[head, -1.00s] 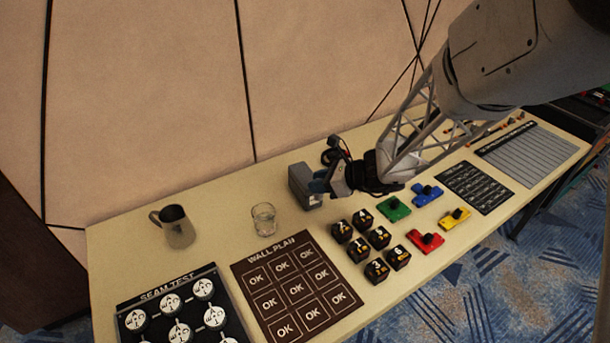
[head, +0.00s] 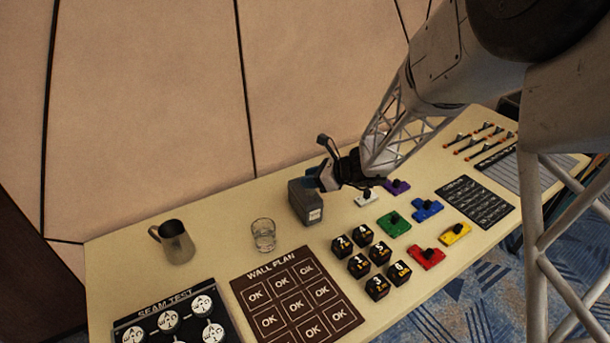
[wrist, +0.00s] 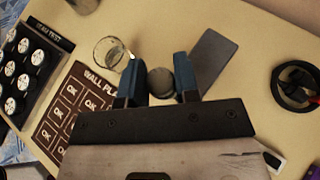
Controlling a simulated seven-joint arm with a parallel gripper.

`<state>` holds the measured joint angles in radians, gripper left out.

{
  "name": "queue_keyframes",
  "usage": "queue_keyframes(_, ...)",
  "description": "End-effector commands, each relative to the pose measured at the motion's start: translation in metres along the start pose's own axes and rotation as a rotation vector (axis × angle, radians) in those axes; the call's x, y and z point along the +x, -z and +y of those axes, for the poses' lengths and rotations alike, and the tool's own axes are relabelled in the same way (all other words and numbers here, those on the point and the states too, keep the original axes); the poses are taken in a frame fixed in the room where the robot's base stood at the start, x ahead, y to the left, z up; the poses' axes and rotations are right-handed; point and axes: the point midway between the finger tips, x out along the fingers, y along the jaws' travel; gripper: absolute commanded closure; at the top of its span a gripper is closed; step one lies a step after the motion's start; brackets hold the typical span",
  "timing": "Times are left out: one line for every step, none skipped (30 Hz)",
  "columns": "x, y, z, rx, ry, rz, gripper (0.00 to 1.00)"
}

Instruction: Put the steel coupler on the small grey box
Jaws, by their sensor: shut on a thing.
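The steel coupler (wrist: 160,84) is a round grey piece between the two blue fingers of my gripper (wrist: 158,72) in the wrist view. My gripper is shut on it. The small grey box (head: 307,207) stands on the table with a pale label on its front. In the wrist view the box (wrist: 216,56) lies just right of the right finger, partly covered by it. In the head view my gripper (head: 316,178) is by the box's upper right edge, and the coupler cannot be made out there. Whether the gripper touches the box cannot be told.
A glass (head: 263,235) stands left of the box, and a metal mug (head: 173,242) farther left. Numbered black blocks (head: 360,265) and coloured pieces (head: 394,224) lie to the right.

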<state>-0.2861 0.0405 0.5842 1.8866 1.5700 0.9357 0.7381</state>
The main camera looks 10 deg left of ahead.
Motion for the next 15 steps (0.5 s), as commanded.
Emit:
queue_keyframes(0.004,-0.002,-0.006,-0.001,0.0,0.0,0.94)
queue_keyframes(0.007,-0.002,-0.01,-0.001,-0.001,0.0,0.94)
queue_keyframes(0.01,-0.003,-0.015,-0.001,-0.001,0.0,0.94)
queue_keyframes(0.012,-0.004,-0.018,-0.001,-0.001,0.0,0.94)
queue_keyframes(0.014,-0.005,-0.022,-0.001,0.0,-0.001,0.94)
queue_keyframes(0.017,-0.006,-0.026,0.0,-0.001,0.0,0.94)
queue_keyframes(0.02,-0.006,-0.029,0.0,-0.001,0.0,0.94)
queue_keyframes(0.022,-0.007,-0.033,0.0,-0.001,0.0,0.94)
queue_keyframes(0.025,-0.008,-0.037,0.0,-0.001,-0.001,0.94)
queue_keyframes(0.026,-0.009,-0.04,0.0,-0.001,-0.001,0.94)
queue_keyframes(0.028,-0.01,-0.043,0.0,-0.001,0.0,0.94)
queue_keyframes(0.03,-0.01,-0.047,0.0,-0.001,0.0,0.94)
queue_keyframes(0.032,-0.011,-0.049,0.0,0.0,-0.001,0.94)
queue_keyframes(0.033,-0.012,-0.051,0.0,0.0,-0.001,0.94)
queue_keyframes(0.034,-0.012,-0.053,-0.001,0.0,-0.001,0.94)
